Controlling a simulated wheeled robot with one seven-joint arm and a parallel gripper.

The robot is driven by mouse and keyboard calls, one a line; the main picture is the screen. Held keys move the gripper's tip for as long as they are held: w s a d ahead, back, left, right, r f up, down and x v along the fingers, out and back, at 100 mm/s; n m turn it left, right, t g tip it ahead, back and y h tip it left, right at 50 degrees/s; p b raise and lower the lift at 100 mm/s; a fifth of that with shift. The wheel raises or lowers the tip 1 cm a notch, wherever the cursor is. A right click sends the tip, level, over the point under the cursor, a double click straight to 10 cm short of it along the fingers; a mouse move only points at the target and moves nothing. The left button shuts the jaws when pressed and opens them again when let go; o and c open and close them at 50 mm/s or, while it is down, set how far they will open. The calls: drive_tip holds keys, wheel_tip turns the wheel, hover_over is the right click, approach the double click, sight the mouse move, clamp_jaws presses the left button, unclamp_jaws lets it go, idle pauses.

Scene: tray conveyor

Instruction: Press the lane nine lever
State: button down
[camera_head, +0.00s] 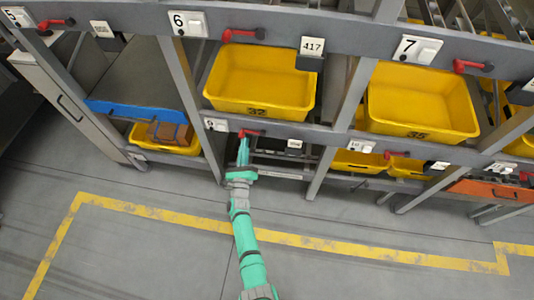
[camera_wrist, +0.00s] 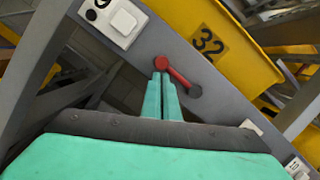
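The lane nine lever (camera_head: 248,133) is a small red handle on the grey lower beam, just right of the white plate marked 9 (camera_head: 215,125). In the wrist view the lever (camera_wrist: 178,75) slants from its red knob at upper left down to a dark pivot at lower right. My green gripper (camera_head: 243,147) reaches up to the beam from below. In the wrist view my gripper (camera_wrist: 161,76) has its two fingers side by side, with nothing seen between them. The tips overlap the lower edge of the red knob; I cannot tell whether they touch it.
A yellow bin marked 32 (camera_head: 260,107) sits above the beam, and a bin marked 35 (camera_head: 425,129) is to its right. Grey uprights flank the lane nine opening. Other red levers line the upper beam, including lane six's (camera_head: 243,34). The floor in front is clear, with yellow lines.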

drive_tip(key=shift+r, duration=0.15)
drive_tip(key=s+d+f, duration=0.2)
drive_tip(key=s+f, duration=0.3)
drive_tip(key=s, duration=0.5)
drive_tip(key=shift+f, duration=0.4)
drive_tip(key=shift+w, duration=0.1)
